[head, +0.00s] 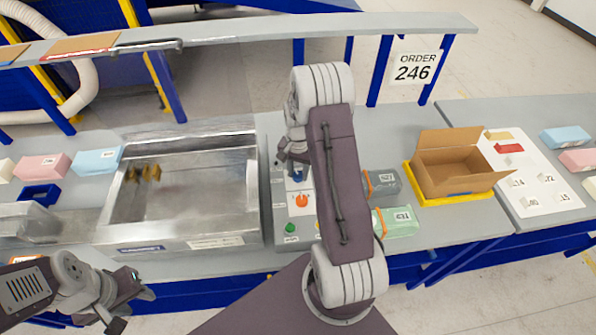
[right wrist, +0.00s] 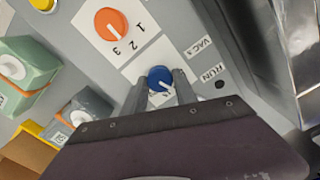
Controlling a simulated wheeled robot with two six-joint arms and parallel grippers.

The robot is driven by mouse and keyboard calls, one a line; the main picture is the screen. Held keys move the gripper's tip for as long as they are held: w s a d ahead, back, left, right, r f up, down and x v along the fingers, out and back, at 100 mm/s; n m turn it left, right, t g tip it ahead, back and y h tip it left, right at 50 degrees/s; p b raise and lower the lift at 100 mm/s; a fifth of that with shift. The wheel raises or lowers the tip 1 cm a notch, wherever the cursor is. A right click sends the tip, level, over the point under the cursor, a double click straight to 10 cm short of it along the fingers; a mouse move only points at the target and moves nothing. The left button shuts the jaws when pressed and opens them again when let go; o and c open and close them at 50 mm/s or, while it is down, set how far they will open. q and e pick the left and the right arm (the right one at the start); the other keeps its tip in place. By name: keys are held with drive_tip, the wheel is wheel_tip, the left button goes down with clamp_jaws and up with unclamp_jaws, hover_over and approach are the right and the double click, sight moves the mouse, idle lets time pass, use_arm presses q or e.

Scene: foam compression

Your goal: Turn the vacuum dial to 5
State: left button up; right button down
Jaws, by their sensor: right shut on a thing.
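The blue dial (right wrist: 158,76) with a white pointer line is on the control panel, beside a label that seems to read VAC. My right gripper (right wrist: 161,84) has one finger on each side of it and is shut on it. The pointer slants towards the lower right in the right wrist view; the scale numbers around it are mostly hidden by the fingers. In the head view the blue dial (head: 298,176) shows just below the right gripper. My left gripper (head: 132,305) is open and empty at the lower left, before the table.
An orange dial (right wrist: 110,24) marked 1, 2, 3 sits beside the blue one. A green button (head: 290,228) is nearer on the panel. The steel chamber (head: 185,244) stands left; green (head: 400,222) and grey packs and a cardboard box (head: 453,188) stand right.

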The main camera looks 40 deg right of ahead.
sight(298, 174)
drive_tip(key=n, duration=0.4)
drive_tip(key=shift+w+r, duration=0.1)
drive_tip(key=shift+w, duration=0.1)
drive_tip(key=shift+n+p, duration=0.3)
drive_tip(key=shift+n, duration=1.6)
drive_tip(key=shift+d+n, duration=0.1)
drive_tip(key=shift+n, duration=0.2)
drive_tip(key=c, duration=1)
unclamp_jaws()
drive_tip(key=shift+o, duration=0.2)
wheel_tip(298, 174, up, 9)
drive_tip(key=b, duration=0.1)
drive_tip(key=shift+b, duration=0.3)
